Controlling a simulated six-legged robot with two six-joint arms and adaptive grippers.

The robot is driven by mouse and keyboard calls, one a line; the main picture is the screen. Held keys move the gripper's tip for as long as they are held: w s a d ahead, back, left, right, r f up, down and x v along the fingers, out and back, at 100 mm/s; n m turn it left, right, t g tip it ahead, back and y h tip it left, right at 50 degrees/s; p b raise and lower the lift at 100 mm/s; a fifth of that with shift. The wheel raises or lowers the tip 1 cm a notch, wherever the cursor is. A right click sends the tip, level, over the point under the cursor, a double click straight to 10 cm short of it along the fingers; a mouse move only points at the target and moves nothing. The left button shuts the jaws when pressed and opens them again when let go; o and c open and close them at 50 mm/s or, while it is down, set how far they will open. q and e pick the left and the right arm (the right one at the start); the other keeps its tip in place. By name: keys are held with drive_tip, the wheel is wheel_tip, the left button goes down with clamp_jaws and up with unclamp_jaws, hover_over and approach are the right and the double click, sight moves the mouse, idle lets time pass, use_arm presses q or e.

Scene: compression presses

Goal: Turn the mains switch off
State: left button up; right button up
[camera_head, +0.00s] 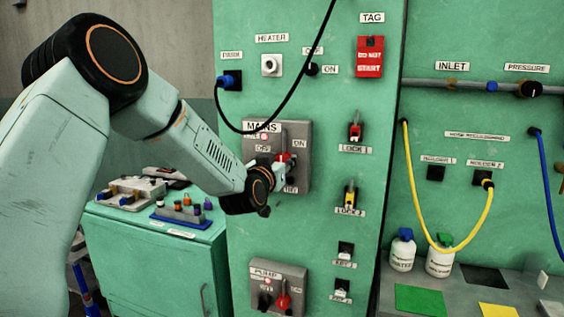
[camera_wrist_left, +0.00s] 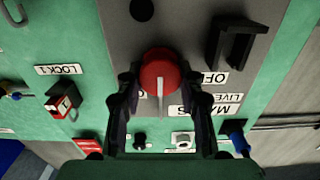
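The mains switch (camera_head: 283,158) has a red handle on a grey panel labelled MAINS, with OFF at the left and ON at the right. In the left wrist view its round red knob (camera_wrist_left: 159,72) sits between the fingertips. My left gripper (camera_head: 276,178) is at the switch, reaching in from the left, and hides the lower part of it. Its two dark fingers (camera_wrist_left: 160,88) flank the knob closely; whether they press on it is unclear. The handle's exact setting is hard to read. My right gripper is not in view.
A red-handled pump switch (camera_head: 282,298) is below. Red lock 1 (camera_head: 355,131) and yellow lock 2 (camera_head: 350,195) are to the right. A black cable (camera_head: 293,88) hangs above the mains panel. A green cabinet (camera_head: 150,265) carrying small parts stands at the left.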

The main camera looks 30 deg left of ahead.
use_arm(q)
drive_tip(key=c, duration=0.3)
clamp_jaws()
